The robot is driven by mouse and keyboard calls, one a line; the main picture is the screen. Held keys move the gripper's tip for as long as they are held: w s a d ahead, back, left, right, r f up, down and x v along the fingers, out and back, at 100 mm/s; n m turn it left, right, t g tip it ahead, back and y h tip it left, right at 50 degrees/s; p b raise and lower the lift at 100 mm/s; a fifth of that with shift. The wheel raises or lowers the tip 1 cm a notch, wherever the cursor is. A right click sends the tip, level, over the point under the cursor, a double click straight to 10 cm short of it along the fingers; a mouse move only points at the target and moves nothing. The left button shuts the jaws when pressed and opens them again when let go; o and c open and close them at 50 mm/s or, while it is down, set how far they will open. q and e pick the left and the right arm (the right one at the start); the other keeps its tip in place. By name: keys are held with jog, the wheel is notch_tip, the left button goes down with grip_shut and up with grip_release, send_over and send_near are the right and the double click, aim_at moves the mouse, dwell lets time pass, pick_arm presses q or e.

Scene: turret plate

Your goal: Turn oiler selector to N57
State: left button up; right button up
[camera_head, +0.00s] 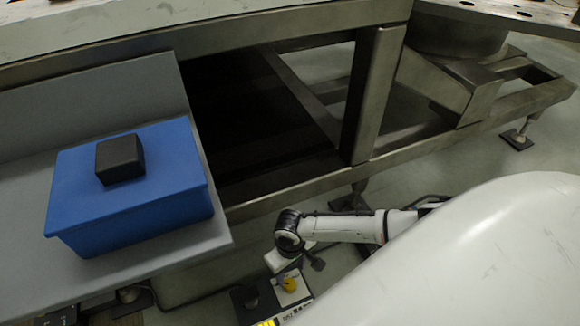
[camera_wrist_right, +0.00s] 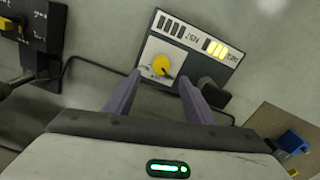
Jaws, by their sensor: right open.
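The oiler selector shows in the right wrist view as a yellow round knob (camera_wrist_right: 161,65) on a white plate, on a dark panel (camera_wrist_right: 150,24). Above the knob, a white strip with upside-down labels, one seemingly N57, has dark bars at left and lit yellow bars (camera_wrist_right: 216,48) at right. Which way the knob points is too small to tell. My right gripper (camera_wrist_right: 161,77) is open, its fingers either side of the knob's lower part in the picture; contact is not visible. The knob also shows in the head view (camera_head: 289,284), below my right gripper. My left gripper is not in view.
A blue box (camera_head: 130,220) with a black block (camera_head: 120,158) on top stands on a grey surface at left. A metal frame (camera_head: 375,95) spans the back. Another dark panel (camera_wrist_right: 40,40) stands left in the wrist view; a brown board (camera_wrist_right: 275,125) lies right.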

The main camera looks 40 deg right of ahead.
aim_at(290, 284)
notch_tip(290, 284, down, 5)
jog(key=b, duration=0.2)
jog(key=shift+f+b, duration=0.15)
jog(key=shift+b, duration=0.25)
notch_tip(290, 284, down, 4)
jog(key=shift+a+r+b, duration=0.1)
jog(key=shift+r+b, duration=0.15)
jog(key=shift+b, duration=0.8)
jog(key=shift+f, duration=0.35)
pick_arm(q)
jog(key=d+r+h, duration=0.1)
jog(key=w+d+r+h, duration=0.1)
jog(key=d, duration=0.1)
jog(key=shift+d+t, duration=0.1)
jog(key=shift+t, duration=0.3)
pick_arm(e)
jog(key=c, duration=1.1)
